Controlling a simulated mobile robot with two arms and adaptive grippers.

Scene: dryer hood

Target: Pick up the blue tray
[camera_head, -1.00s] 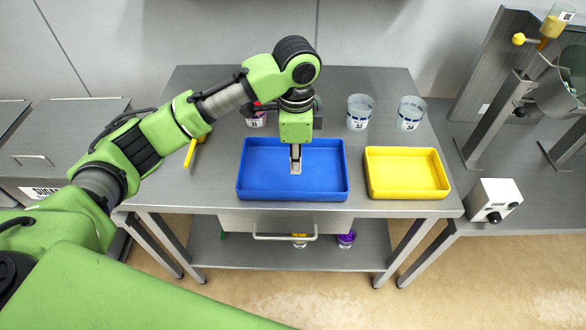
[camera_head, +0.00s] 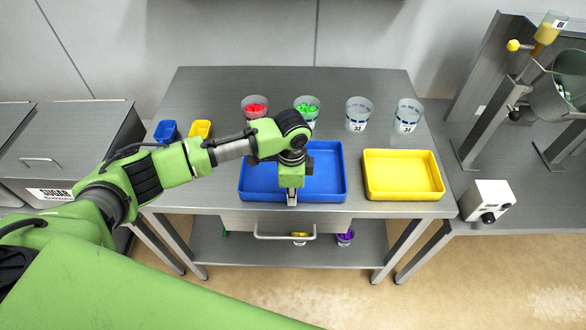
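The blue tray (camera_head: 328,164) is a shallow rectangular tray lying flat on the grey metal table (camera_head: 230,90), near its front edge. My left gripper (camera_head: 291,200) points down at the middle of the tray's front wall. Its fingers are seen edge-on, so I cannot tell whether they are open or touching the rim. My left wrist and forearm hide part of the tray's back and left side. My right gripper is not in view.
A yellow tray (camera_head: 403,174) lies close to the right of the blue one. Cups with red (camera_head: 256,108) and green (camera_head: 307,109) contents and two clear cups (camera_head: 359,114) stand behind. Small blue (camera_head: 166,131) and yellow (camera_head: 201,129) containers are at the back left. A drawer handle (camera_head: 285,235) is below the front edge.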

